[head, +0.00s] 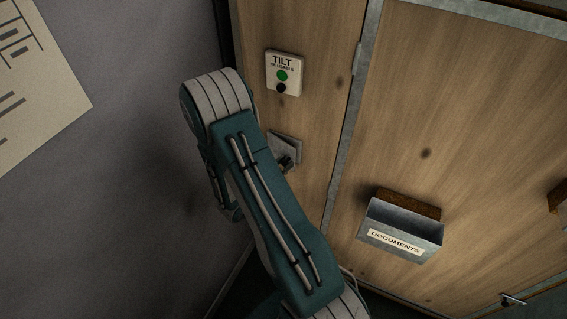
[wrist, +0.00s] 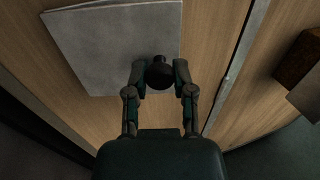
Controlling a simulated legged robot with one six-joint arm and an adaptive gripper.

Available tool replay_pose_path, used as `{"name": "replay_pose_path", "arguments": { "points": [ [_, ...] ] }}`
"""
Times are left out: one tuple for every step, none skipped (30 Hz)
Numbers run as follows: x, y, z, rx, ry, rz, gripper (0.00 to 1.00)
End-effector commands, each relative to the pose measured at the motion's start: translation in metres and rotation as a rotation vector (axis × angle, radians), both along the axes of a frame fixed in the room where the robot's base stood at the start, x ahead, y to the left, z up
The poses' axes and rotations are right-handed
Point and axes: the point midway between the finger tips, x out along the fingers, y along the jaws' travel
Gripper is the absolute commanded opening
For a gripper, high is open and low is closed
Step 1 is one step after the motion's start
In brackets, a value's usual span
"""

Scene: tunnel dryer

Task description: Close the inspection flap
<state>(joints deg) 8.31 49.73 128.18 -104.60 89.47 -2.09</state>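The inspection flap is a grey square plate (head: 283,146) on the narrow wooden panel, partly hidden behind my arm in the head view. In the wrist view the flap (wrist: 105,45) fills the upper middle, with a thin lighter edge along its left side. How far it stands off the panel is hard to tell. A round black knob (wrist: 159,74) sits near its lower right corner. My gripper (wrist: 160,76) has a finger on each side of the knob, with its tips against it. In the head view the fingers are mostly hidden by my arm.
A TILT plate (head: 284,74) with a green and a black button sits above the flap. A grey DOCUMENTS holder (head: 400,232) juts from the wide door to the right. A grey wall with a paper sheet (head: 38,85) is at left.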

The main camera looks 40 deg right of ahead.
Motion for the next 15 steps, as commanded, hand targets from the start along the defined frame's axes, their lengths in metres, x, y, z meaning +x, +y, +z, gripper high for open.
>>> {"name": "replay_pose_path", "arguments": {
  "points": [
    [0.001,0.0,0.0,0.0,-0.002,0.003,0.0],
    [0.001,0.0,0.0,0.0,-0.002,0.003,0.0],
    [0.002,0.0,0.0,0.0,-0.002,0.003,0.0],
    [0.002,0.0,0.0,0.0,-0.002,0.003,0.0],
    [0.001,-0.001,0.0,0.0,-0.002,0.002,0.0],
    [0.001,-0.004,0.0,0.0,-0.002,0.001,0.0],
    [0.001,-0.006,0.0,0.0,-0.002,0.0,0.0],
    [0.0,-0.009,0.0,0.0,-0.003,0.0,0.0],
    [0.0,-0.013,0.0,0.0,-0.003,0.0,0.0],
    [0.0,-0.017,0.0,0.0,-0.003,-0.001,0.0],
    [0.0,-0.02,0.0,0.0,-0.003,-0.001,0.0],
    [0.0,-0.024,0.0,0.0,-0.003,0.0,0.0],
    [0.0,-0.027,0.0,0.0,-0.003,0.0,0.0],
    [0.0,-0.028,0.0,0.0,-0.003,0.0,0.0],
    [0.001,-0.029,0.0,0.0,-0.002,0.001,0.0]
  ]
}}
